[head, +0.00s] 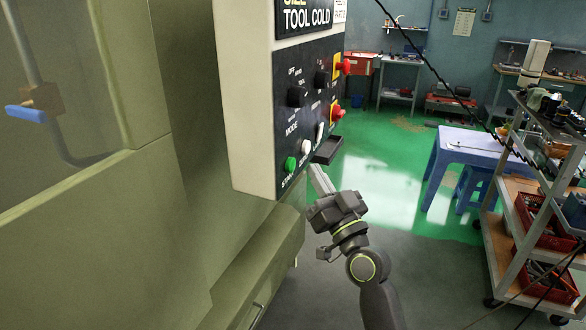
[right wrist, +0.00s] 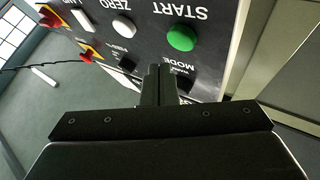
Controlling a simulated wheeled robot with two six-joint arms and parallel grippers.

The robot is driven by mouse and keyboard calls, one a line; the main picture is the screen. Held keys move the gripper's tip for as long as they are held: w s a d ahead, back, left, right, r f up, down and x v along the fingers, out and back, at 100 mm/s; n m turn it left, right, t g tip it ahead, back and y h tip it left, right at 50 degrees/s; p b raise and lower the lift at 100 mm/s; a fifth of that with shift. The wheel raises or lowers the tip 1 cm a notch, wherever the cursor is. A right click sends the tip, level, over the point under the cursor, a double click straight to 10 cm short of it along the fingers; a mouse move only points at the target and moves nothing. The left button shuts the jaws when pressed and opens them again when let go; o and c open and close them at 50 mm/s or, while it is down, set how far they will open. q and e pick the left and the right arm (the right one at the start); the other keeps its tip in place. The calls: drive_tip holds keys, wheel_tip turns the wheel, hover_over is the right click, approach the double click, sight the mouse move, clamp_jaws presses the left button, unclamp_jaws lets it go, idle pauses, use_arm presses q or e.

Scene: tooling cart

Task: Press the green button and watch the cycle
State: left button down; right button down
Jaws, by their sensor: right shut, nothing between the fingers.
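The green button (head: 290,164) labelled START sits at the lower left of the black control panel (head: 285,130). It also shows in the right wrist view (right wrist: 181,38), upper right of the fingertips and clear of them. A white button (head: 305,147) is beside it. My right gripper (head: 318,180) is just below the panel's lower edge in the head view. In the right wrist view its fingers (right wrist: 157,72) are shut and empty in front of the panel. I cannot tell whether they touch it. My left gripper is not in view.
Red buttons (head: 343,67) on yellow plates line the panel's right edge. A small dark tray (head: 327,150) juts out at the panel's lower right. The green machine body (head: 90,230) fills the left. A shelf cart (head: 497,225) and blue table (head: 458,150) stand right.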

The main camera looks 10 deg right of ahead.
sight(295, 160)
drive_tip(key=shift+w+a, duration=0.4)
drive_tip(key=shift+a, duration=0.2)
drive_tip(key=shift+a, duration=0.1)
idle(1.6)
drive_tip(key=shift+w+a+b, duration=0.25)
drive_tip(key=shift+b, duration=0.1)
drive_tip(key=shift+w+a, duration=0.25)
drive_tip(key=shift+a, duration=0.15)
idle(1.4)
drive_tip(key=shift+s+d, duration=0.1)
drive_tip(key=shift+d, duration=0.05)
drive_tip(key=shift+s+d, duration=0.35)
drive_tip(key=shift+d, duration=0.15)
